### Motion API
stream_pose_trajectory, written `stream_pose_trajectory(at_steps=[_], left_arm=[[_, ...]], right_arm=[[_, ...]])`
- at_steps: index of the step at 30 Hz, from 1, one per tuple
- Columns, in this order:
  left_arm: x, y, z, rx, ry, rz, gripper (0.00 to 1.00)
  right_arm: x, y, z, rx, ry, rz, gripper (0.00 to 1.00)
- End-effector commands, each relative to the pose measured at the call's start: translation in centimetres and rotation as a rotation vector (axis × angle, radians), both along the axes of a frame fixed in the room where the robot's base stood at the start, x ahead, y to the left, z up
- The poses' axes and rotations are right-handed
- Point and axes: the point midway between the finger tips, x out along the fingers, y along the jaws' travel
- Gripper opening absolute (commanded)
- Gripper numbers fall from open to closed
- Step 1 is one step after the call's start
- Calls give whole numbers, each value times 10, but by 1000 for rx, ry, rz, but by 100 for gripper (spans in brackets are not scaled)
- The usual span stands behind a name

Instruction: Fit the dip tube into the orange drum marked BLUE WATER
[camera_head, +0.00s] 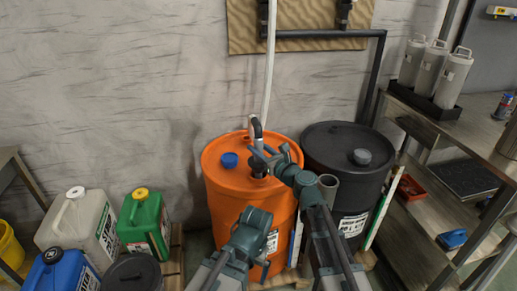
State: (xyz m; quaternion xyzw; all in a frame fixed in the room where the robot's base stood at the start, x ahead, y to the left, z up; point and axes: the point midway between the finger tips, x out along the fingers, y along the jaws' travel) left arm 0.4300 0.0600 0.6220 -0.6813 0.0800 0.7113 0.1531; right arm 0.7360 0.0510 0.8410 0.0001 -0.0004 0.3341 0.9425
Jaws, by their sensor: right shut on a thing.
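The orange drum (222,180) stands at centre against the wall, with a blue cap (229,160) on its lid. Its label (272,242) is partly covered by my arm and too small to read. My right gripper (263,160) is shut on the tube above the drum's lid. The tube's lower end is hidden by the gripper, so I cannot tell whether it is inside the drum. My left arm's end (250,234) is in front of the drum; its jaws cannot be made out.
A black drum (330,140) with a grey cap stands close on the right. Grey (80,222), green (145,222) and blue (58,272) jerrycans stand at left. A shelf bench (425,115) with grey canisters (452,78) is at right. A dark pipe (330,34) runs above.

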Motion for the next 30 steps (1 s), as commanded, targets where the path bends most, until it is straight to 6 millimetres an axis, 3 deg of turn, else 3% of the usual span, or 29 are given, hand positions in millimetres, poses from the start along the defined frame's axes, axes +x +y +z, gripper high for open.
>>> stream_pose_trajectory(at_steps=[30], left_arm=[[0,0,-11,0,0,0,100]], right_arm=[[0,0,-11,1,1,0,0]])
